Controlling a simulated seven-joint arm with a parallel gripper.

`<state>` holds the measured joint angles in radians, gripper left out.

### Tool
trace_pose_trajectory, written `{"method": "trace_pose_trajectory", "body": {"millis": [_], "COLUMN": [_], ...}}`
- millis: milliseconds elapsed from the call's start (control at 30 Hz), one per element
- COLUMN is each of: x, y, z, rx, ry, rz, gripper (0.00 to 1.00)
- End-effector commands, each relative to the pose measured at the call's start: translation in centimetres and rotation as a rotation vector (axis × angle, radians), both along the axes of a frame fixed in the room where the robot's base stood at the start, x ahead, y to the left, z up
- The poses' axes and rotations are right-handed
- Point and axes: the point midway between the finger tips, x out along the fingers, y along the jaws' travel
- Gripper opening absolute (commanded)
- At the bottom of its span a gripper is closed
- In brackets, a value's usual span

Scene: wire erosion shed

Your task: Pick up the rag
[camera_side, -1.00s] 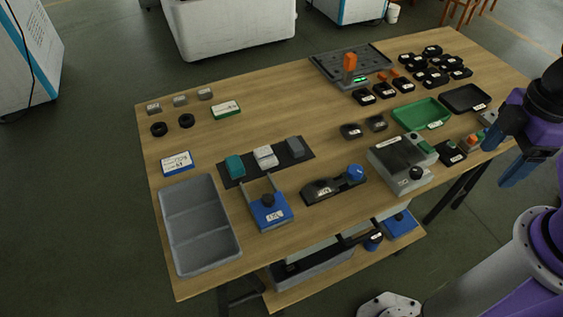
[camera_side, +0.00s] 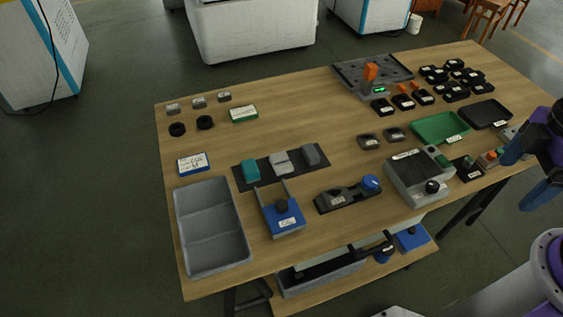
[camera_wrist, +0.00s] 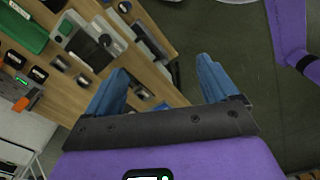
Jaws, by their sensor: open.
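I cannot make out for sure which thing is the rag. Small soft-looking blocks, one teal (camera_side: 250,171), one pale grey (camera_side: 281,161) and one darker grey (camera_side: 311,155), stand in a row on a dark mat (camera_side: 266,172) on the wooden table; none is clearly a cloth. My gripper (camera_side: 528,168) is at the right end of the table, far from that row. In the wrist view my gripper (camera_wrist: 160,67) has its two blue fingers apart with nothing between them, over the table edge and floor.
A grey divided bin (camera_side: 213,226), a blue holder (camera_side: 283,219) and a grey box with a knob (camera_side: 419,180) line the front of the table (camera_side: 245,140). Green (camera_side: 438,127) and black (camera_side: 484,114) trays lie at the right.

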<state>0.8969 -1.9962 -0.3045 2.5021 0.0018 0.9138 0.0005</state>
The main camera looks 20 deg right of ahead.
Motion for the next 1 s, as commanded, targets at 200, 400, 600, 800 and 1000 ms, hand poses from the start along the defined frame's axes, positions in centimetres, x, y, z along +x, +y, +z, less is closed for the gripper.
{"method": "trace_pose_trajectory", "body": {"millis": [200, 400, 600, 800, 1000], "x": [1.6, 6.4, 12.1, 18.4, 24.8], "y": [1.7, 6.5, 11.2, 15.1, 18.0], "z": [0.2, 0.3, -0.3, -1.5, -3.5], "rx": [0.009, 0.047, 0.102, 0.164, 0.228], "ry": [0.016, 0.05, 0.07, 0.071, 0.05], "rz": [0.021, 0.089, 0.164, 0.236, 0.305], "gripper": [0.87, 0.87, 0.87, 0.87, 0.87]}}
